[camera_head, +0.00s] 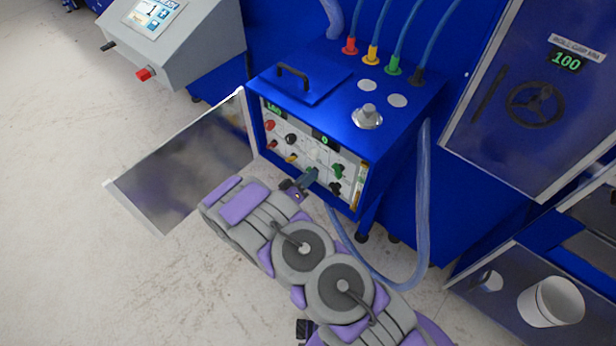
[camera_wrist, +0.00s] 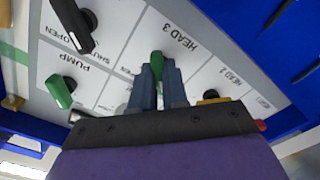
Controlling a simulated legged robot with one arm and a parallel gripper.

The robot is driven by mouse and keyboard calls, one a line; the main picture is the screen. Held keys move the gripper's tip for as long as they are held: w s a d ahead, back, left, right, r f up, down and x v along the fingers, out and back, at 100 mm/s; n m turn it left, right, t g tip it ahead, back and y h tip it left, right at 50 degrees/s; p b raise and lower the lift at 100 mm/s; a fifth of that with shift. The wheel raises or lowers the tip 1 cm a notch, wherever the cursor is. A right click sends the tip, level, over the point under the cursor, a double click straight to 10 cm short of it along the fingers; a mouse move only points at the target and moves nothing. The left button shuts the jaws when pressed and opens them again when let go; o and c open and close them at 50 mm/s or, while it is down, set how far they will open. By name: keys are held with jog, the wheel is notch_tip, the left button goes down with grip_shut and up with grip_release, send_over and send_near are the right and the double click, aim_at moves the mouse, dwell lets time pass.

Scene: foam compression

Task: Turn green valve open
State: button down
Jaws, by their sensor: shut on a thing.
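In the wrist view, my gripper (camera_wrist: 158,82) is shut on a green valve handle (camera_wrist: 156,64), with one finger on each side of it, beside the "HEAD 3" label on the white panel (camera_wrist: 120,35). The panel appears upside down there. A second green handle (camera_wrist: 60,91) sits by the "PUMP" label, and a black handle (camera_wrist: 73,24) is above it. In the head view, my gripper (camera_head: 308,177) reaches the panel on the front of the blue box (camera_head: 330,118); the held handle is mostly hidden by the fingers.
Red (camera_head: 270,125) and yellow (camera_head: 291,158) handles are on the panel's left. An open clear door (camera_head: 185,170) stands left of the box. A hose (camera_head: 423,210) loops right of my arm. A white bucket (camera_head: 551,302) is at the lower right.

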jog(key=shift+f+m, duration=0.1)
jog(key=shift+m, duration=0.3)
jog(key=shift+f+m+b, duration=0.1)
jog(key=shift+m+b, duration=2)
jog(key=shift+m, duration=6.6)
jog(key=c, duration=1.2)
grip_release()
jog(key=shift+w, duration=0.15)
jog(key=shift+o, duration=0.3)
jog(key=shift+a, duration=0.1)
